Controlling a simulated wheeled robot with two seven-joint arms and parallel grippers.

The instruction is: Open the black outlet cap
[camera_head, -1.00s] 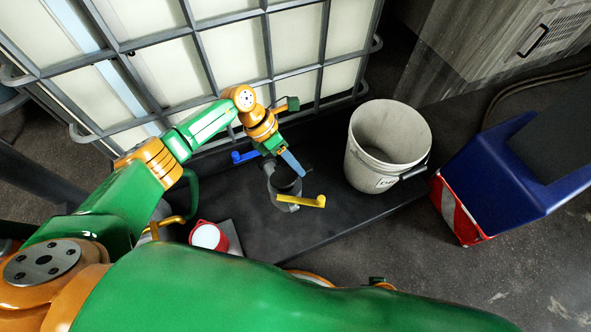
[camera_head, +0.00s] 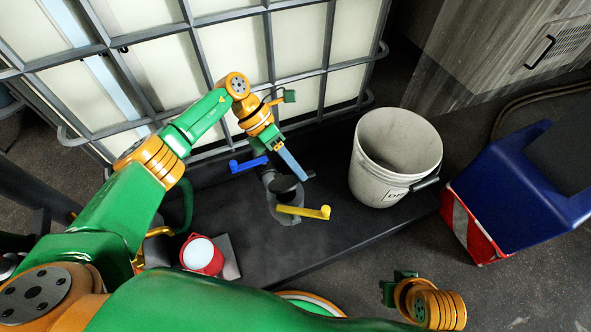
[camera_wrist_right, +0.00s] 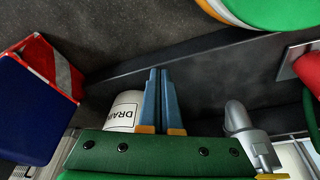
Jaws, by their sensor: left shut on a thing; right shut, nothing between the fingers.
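The black outlet cap (camera_head: 285,185) is a dark disc on the grey outlet valve (camera_head: 275,208), which stands at the front of the caged tank. The valve also shows in the right wrist view (camera_wrist_right: 240,120). My left gripper (camera_head: 306,175) reaches down from the tank side; its blue fingers are shut on the cap, at its upper right edge. The fingers partly hide the contact. A blue lever (camera_head: 248,163) and a yellow lever (camera_head: 303,212) stick out beside the valve. My right gripper (camera_wrist_right: 160,74) is shut and empty, above the dark platform.
A white bucket (camera_head: 372,178) marked as a drain stands right of the valve. A red container (camera_head: 203,256) with a white top stands front left. A blue and red-white object (camera_head: 475,228) is at the right. The platform (camera_head: 320,245) in front of the valve is clear.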

